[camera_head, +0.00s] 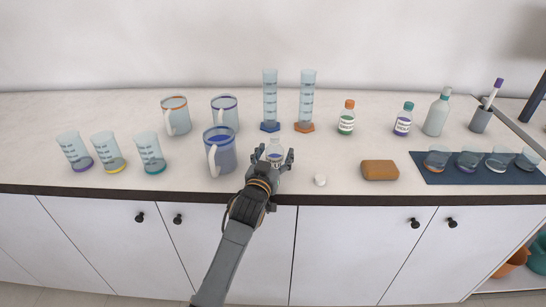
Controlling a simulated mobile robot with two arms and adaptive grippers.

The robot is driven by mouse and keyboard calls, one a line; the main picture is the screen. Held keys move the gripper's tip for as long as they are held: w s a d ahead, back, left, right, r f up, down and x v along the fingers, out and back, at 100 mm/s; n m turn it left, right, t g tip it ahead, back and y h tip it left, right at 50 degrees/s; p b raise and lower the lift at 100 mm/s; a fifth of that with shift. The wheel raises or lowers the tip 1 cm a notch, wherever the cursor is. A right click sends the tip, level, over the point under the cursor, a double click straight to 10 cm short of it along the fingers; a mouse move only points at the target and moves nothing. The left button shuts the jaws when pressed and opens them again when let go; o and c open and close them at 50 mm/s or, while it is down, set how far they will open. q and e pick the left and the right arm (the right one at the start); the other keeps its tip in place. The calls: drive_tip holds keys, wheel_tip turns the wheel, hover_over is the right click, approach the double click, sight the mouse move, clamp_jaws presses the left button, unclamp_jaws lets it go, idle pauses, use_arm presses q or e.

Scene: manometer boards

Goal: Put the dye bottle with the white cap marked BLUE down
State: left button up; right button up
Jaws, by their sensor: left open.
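A small clear bottle (274,147) with a dark blue band stands upright on the counter near its front edge; no cap shows on it and its label is too small to read. My left gripper (273,157) is open, with one finger on each side of the bottle. The gripper hides the bottle's lower part, and I cannot tell whether the fingers touch it. A loose white cap (320,180) lies on the counter to the right of the gripper. My right gripper is not in view.
A mug of blue liquid (221,158) stands close left of the gripper. Two measuring cylinders (270,96) (306,97) stand behind. A brown sponge (380,170), a dark mat (428,176) with several cups and two capped bottles (347,122) (403,123) are to the right.

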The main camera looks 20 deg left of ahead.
use_arm(q)
drive_tip(key=s, duration=1.2)
drive_tip(key=shift+d+r+b, duration=0.15)
drive_tip(key=shift+b, duration=0.25)
